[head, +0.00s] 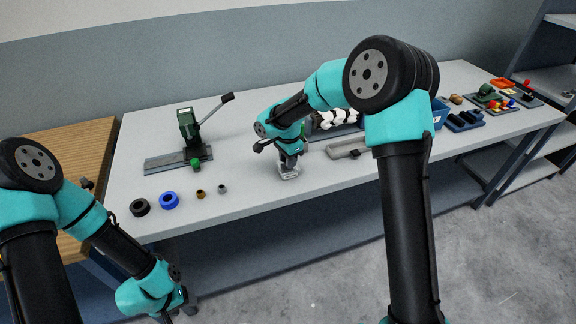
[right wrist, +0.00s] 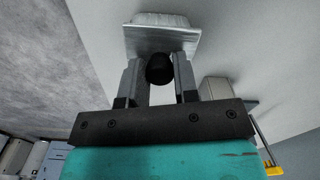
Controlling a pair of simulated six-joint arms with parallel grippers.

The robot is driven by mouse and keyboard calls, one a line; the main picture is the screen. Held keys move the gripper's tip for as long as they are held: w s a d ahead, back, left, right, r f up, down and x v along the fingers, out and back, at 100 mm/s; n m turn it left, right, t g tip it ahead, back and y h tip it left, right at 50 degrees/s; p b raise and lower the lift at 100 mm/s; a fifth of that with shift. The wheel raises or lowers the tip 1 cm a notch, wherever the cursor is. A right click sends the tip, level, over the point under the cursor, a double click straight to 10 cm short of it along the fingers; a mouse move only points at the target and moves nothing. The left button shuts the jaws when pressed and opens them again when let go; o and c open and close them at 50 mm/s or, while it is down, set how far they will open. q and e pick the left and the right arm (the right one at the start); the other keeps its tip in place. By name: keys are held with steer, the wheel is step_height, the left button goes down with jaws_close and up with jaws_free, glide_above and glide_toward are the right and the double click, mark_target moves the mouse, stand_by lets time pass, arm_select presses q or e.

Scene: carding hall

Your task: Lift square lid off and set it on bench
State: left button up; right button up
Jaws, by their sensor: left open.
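The square lid (right wrist: 163,40) is silver-grey with a round black knob (right wrist: 159,70). In the head view the small grey square piece (head: 288,174) sits at the middle of the bench, under my right gripper (head: 289,156). In the right wrist view my right gripper (right wrist: 159,75) has a finger on each side of the knob, and both fingers appear to touch it. What lies under the lid is hidden. My left gripper (head: 180,303) is open and empty, low in front of the bench (head: 240,205), at the picture's bottom edge.
A green press with a lever (head: 189,127) stands at the back left. A black ring (head: 139,207), a blue ring (head: 169,200) and two small bushings lie front left. A grey tray (head: 350,147) lies right of my right gripper. Bench between rings and lid is clear.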

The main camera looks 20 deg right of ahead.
steer(key=c, duration=0.4)
steer(key=shift+r, duration=0.15)
steer(key=shift+r, duration=1.45)
steer(key=shift+s+a+r, duration=0.1)
steer(key=shift+s+r, duration=0.15)
steer(key=s+a, duration=0.1)
steer(key=s, duration=0.4)
steer(key=s+a+r, duration=0.1)
steer(key=s, duration=0.4)
steer(key=s+a, duration=0.2)
steer(key=s, duration=0.3)
steer(key=shift+a+r, duration=0.1)
steer(key=shift+r, duration=0.05)
steer(key=shift+r, duration=0.2)
steer(key=shift+w+r, duration=0.1)
steer(key=shift+r, duration=0.2)
